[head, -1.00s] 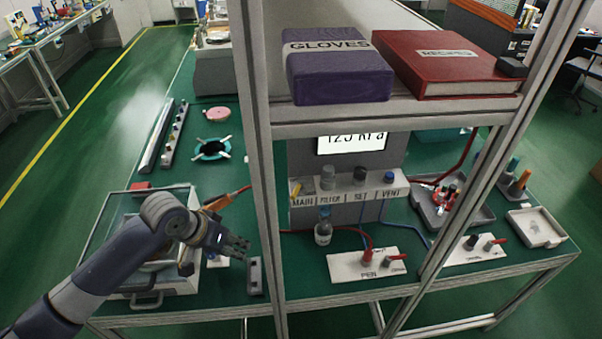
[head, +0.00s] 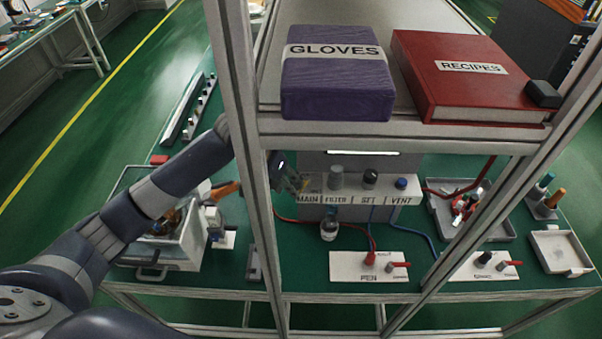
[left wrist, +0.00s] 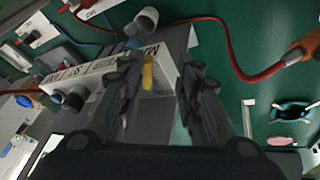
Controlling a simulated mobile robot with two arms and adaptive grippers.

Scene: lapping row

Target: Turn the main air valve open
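The main air valve is a yellow lever (left wrist: 148,72) at the MAIN end of a white valve panel (head: 356,190). In the head view the lever is mostly covered by my left gripper (head: 290,174). That gripper has reached past the frame post to the panel's left end. In the left wrist view my left gripper (left wrist: 160,68) is open, with the lever showing between its two fingers, nearer the left one. I cannot tell whether a finger touches it. My right gripper is not in view.
A metal post (head: 238,130) stands close beside my left arm. A shelf above holds a purple GLOVES box (head: 338,85) and a red RECIPES book (head: 465,85). A small bottle (head: 329,228) stands below the panel. Red and blue hoses cross the green bench.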

